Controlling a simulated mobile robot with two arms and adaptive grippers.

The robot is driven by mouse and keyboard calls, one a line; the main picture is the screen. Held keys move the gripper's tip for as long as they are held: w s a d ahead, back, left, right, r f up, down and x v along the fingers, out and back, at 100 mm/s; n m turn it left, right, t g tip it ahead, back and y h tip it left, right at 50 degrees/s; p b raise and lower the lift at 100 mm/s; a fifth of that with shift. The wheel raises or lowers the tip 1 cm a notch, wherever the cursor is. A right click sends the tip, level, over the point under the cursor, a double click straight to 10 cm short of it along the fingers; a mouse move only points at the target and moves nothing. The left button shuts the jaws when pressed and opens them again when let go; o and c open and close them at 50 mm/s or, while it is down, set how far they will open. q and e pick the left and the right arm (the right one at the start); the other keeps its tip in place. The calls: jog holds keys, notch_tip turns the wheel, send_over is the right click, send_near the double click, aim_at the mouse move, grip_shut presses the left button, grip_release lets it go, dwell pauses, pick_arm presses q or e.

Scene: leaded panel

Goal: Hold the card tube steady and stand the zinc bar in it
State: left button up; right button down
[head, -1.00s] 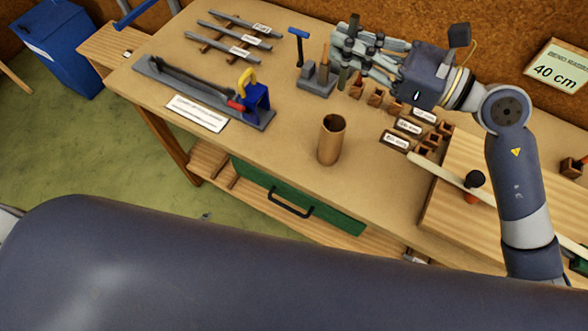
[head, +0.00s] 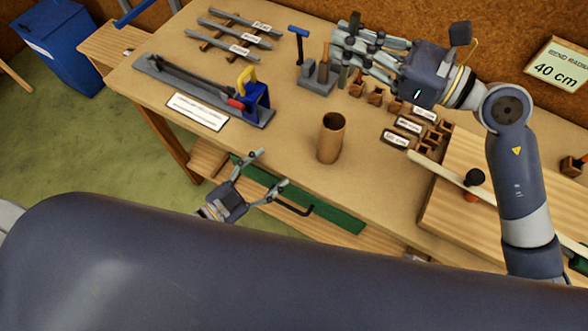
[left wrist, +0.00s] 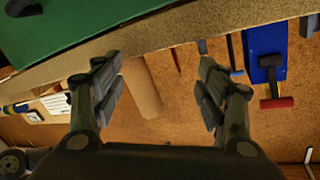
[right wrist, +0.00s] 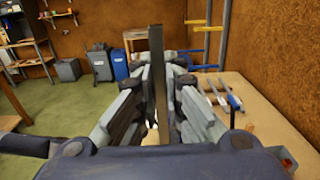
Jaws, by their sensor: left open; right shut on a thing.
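The brown card tube (head: 330,140) stands upright and open-topped near the bench's front edge. It shows in the left wrist view (left wrist: 142,88) between my open fingers, farther off. My left gripper (head: 271,169) is open and empty in front of the bench, left of the tube and apart from it. My right gripper (head: 347,52) is over the back of the bench, shut on a dark grey bar, which looks like the zinc bar (right wrist: 157,75). The bar is about upright. Its lower end shows below the fingers, behind the tube and away from it.
Several grey bars with labels (head: 234,42) lie on a rack at the back left. A long grey fixture with a blue clamp (head: 257,103) is left of the tube. Small wooden blocks (head: 432,138) and a wooden board (head: 455,200) are right. A green drawer (head: 335,216) is below.

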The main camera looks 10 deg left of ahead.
aim_at(322, 147)
pick_arm(q)
jog(key=d+r+n, duration=0.4)
jog(key=d, duration=0.3)
jog(key=shift+t+h, duration=0.3)
jog(key=shift+h, duration=0.1)
jog(key=x, duration=1.1)
jog(key=shift+d+r, duration=0.2)
jog(key=shift+d, duration=0.05)
jog(key=c, duration=1.2)
